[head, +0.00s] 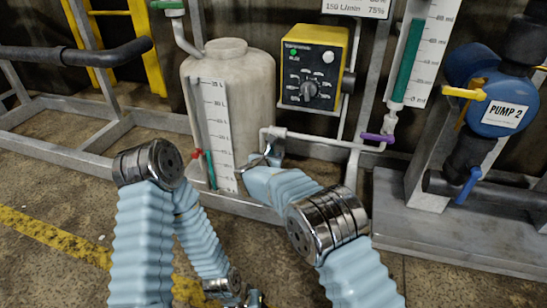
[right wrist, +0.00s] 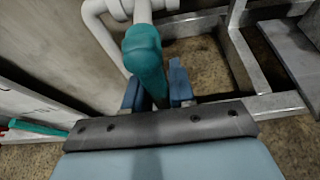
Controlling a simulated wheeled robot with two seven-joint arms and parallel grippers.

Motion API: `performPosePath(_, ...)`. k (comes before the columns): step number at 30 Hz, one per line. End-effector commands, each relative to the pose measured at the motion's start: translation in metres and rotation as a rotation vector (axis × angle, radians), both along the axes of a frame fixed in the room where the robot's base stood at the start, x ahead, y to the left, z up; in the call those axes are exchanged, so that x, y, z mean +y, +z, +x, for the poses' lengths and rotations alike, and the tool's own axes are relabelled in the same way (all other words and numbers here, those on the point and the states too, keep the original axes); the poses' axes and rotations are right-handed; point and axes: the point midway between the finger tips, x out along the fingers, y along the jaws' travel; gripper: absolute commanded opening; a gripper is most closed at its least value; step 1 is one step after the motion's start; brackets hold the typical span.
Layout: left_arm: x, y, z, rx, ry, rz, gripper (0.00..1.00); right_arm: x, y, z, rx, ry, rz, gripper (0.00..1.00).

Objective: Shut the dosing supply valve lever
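A teal valve lever (right wrist: 146,60) on a white pipe fills the upper middle of the right wrist view. My right gripper (right wrist: 158,95) has its two blue fingers on either side of the lever's near end, with little gap, and appears shut on it. In the head view my right gripper (head: 268,153) is at the left end of the white pipe, beside the tank, and hides the lever. No label naming this valve can be read. My left gripper (head: 243,298) is low at the bottom edge of the head view, partly cut off; its fingers are unclear.
A beige tank (head: 232,75) with a level gauge stands behind the grippers. A yellow dosing controller (head: 312,70) is above the pipe. A purple lever (head: 377,137) sits to the right. A blue pump (head: 500,105) stands farther right. A metal frame rail (head: 75,155) runs along the floor.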

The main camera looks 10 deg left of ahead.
Motion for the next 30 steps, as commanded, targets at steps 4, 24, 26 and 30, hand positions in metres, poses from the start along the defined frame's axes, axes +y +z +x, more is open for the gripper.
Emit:
performPosePath(4, 0.0, 0.0, 0.0, 0.0, 0.0, 0.0, 0.43, 0.001, 0.0, 0.0, 0.001, 0.001, 0.0, 0.44)
performPosePath(24, 0.0, 0.009, 0.0, 0.002, -0.002, 0.0, 0.43, 0.006, 0.032, -0.071, 0.0, 0.004, -0.003, 0.44)
performPosePath(26, 0.0, 0.01, 0.0, 0.002, -0.002, 0.0, 0.43, 0.007, 0.037, -0.084, 0.0, 0.004, -0.002, 0.44)
performPosePath(30, 0.0, 0.013, -0.001, 0.002, -0.002, 0.0, 0.43, 0.009, 0.047, -0.109, 0.0, 0.004, -0.001, 0.44)
